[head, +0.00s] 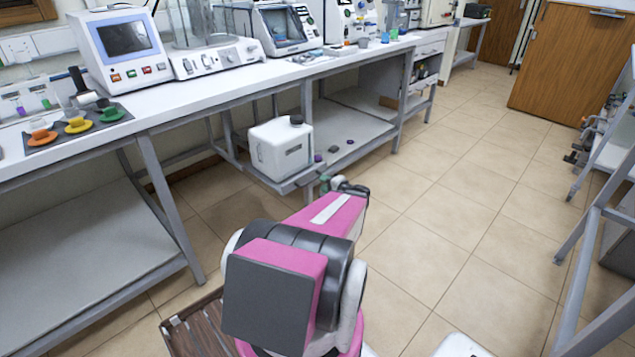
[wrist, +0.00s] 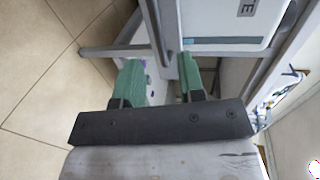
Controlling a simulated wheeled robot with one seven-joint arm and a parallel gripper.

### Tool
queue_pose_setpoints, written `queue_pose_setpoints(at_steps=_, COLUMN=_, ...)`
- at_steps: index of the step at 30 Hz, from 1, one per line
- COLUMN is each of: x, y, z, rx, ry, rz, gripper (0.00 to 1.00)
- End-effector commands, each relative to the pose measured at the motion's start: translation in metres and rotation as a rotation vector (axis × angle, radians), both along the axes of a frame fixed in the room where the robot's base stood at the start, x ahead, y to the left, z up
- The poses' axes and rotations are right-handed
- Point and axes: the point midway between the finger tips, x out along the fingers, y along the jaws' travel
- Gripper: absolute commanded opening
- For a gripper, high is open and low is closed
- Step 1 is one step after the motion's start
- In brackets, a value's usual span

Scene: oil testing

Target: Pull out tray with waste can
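The white waste can (head: 282,150) with a dark cap stands upright under the left bench, at the near end of a low, light tray or shelf (head: 300,178). In the wrist view the can (wrist: 225,18) fills the top right, with a dark letter on its side. My gripper (head: 330,183) is low, just right of and nearer than the can, beside the tray's near edge. In the wrist view its two green fingers (wrist: 160,82) are apart. A grey edge shows beyond and between them; I cannot tell whether they touch it.
Small dark and purple items (head: 333,149) lie on the low surface right of the can. Grey bench legs (head: 170,205) stand to the left. Open tiled floor (head: 450,190) lies to the right, with a grey frame (head: 580,260) at the far right.

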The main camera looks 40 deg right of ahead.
Motion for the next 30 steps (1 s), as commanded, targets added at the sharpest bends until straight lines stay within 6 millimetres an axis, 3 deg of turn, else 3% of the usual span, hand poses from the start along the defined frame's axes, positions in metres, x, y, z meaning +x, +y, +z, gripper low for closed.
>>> queue_pose_setpoints(at_steps=3, x=-0.020, y=0.000, z=0.005, rx=0.000, ry=0.001, rz=-0.001, gripper=0.36)
queue_pose_setpoints(at_steps=9, x=-0.037, y=-0.002, z=0.008, rx=0.000, ry=0.000, rz=0.000, gripper=0.36)
queue_pose_setpoints(at_steps=30, x=-0.041, y=-0.003, z=0.009, rx=-0.001, ry=0.000, rz=0.001, gripper=0.36)
